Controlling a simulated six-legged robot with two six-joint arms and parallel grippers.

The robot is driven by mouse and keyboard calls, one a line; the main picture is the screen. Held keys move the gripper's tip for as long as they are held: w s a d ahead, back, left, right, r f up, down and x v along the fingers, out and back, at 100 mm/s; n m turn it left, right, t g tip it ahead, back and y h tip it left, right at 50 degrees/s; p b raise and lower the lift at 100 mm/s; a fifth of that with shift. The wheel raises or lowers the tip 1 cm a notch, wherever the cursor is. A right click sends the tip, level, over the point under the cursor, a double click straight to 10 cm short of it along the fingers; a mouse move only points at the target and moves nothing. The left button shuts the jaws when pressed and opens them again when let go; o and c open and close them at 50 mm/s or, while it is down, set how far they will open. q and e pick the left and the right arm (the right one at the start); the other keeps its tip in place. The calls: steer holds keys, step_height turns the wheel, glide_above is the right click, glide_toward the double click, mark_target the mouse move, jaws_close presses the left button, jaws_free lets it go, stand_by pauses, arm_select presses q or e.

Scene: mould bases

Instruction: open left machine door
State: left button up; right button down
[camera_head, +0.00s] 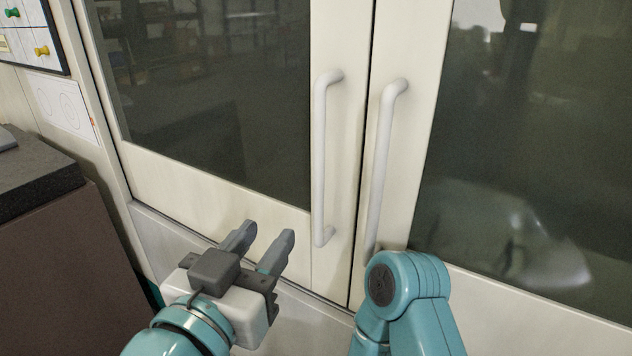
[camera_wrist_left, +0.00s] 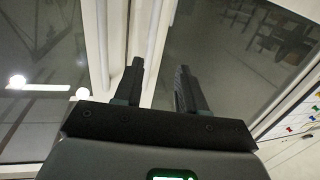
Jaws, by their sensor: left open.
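The left machine door (camera_head: 215,195) has a cream frame and a dark glass pane, and it is closed against the right door (camera_head: 408,170). Its white vertical bar handle (camera_head: 319,150) is near the seam. My left gripper (camera_head: 266,236) is open and empty, below and left of the handle's lower end, apart from it. In the left wrist view, the open fingers of my left gripper (camera_wrist_left: 160,70) point toward the doors, with pale handle bars and door frames beyond them. Whether a finger touches a bar there cannot be told. My right gripper is not in view.
The right door's handle (camera_head: 380,160) stands close beside the left one. My right arm's teal link is in front of its lower end. A dark brown block-like unit (camera_head: 60,260) is at the far left, below a board with coloured pins (camera_head: 30,35).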

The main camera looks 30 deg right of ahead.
mark_target(315, 173)
arm_select(q)
steer(key=shift+h, duration=0.3)
steer(key=p+x, duration=0.1)
steer(key=x, duration=0.4)
steer(key=r+p+x, duration=0.1)
steer(key=x, duration=0.3)
steer(key=p+x, duration=0.1)
steer(key=x, duration=0.4)
steer(key=shift+s+d+r, duration=0.1)
steer(key=shift+d+r, duration=0.15)
steer(key=shift+d, duration=0.35)
steer(key=shift+d+p, duration=0.35)
steer(key=shift+d, duration=0.15)
steer(key=shift+w, duration=0.4)
jaws_close()
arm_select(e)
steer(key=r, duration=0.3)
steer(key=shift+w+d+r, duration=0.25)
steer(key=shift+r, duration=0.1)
